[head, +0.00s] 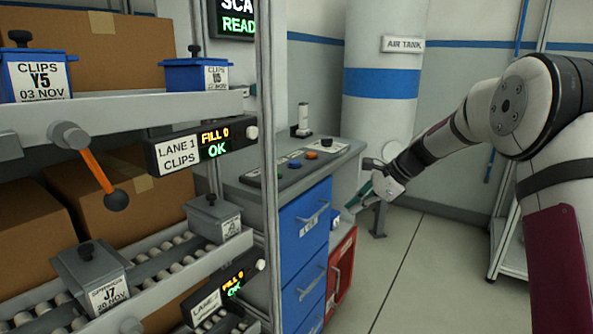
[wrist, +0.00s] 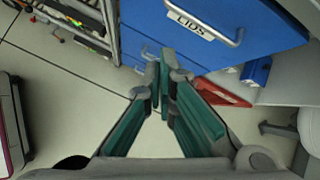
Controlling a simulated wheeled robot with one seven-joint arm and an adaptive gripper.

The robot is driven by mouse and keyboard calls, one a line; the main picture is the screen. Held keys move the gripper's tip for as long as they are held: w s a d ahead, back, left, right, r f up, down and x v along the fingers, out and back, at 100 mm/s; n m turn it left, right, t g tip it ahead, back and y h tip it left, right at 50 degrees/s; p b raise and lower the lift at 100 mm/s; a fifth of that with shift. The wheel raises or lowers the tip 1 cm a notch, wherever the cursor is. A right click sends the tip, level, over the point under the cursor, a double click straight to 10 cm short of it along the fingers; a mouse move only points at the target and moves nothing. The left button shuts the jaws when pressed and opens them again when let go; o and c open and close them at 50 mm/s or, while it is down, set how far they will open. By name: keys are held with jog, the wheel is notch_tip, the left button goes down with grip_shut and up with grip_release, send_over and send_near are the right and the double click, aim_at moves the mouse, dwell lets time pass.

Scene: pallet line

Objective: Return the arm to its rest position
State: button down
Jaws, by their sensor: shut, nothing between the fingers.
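My arm comes in from the right edge of the head view, and my gripper (head: 356,205) hangs in front of the blue drawer cabinet's right side, over the floor. In the wrist view, the green fingers of my gripper (wrist: 164,65) meet at their tips, with nothing between them. The fingers point toward the blue drawer front marked LIDS (wrist: 185,20). They look apart from it, though the exact gap cannot be told.
A rack with clip bins, such as the blue bin (head: 196,75), stands at left. A blue drawer cabinet (head: 305,215) and a red box (head: 342,268) stand mid-view. The air tank (head: 383,100) is behind. Open floor (head: 430,270) lies at right.

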jog(key=s+a+r+n+g+h, duration=0.1)
jog(key=s+r+n, duration=0.25)
jog(key=s, duration=0.55)
jog(key=s+a+r+n+g+h, duration=0.1)
jog(key=s+r+n, duration=0.25)
jog(key=s, duration=0.55)
jog(key=s+a+r+n+h, duration=0.1)
jog(key=s+r+n, duration=0.25)
jog(key=s, duration=0.55)
jog(key=s+d+f+n+h, duration=0.1)
jog(key=s+d+f+n, duration=0.15)
jog(key=s, duration=0.65)
jog(key=s+d+f+n+g+h, duration=0.1)
jog(key=s+n+h, duration=0.15)
jog(key=s, duration=0.65)
jog(key=s+d+f+n+h, duration=0.1)
jog(key=s+n, duration=0.3)
jog(key=s, duration=0.4)
notch_tip(320, 180, up, 22)
jog(key=t+p, duration=0.3)
jog(key=p, duration=1.7)
jog(key=shift+f+y, duration=0.15)
jog(key=shift+y, duration=0.2)
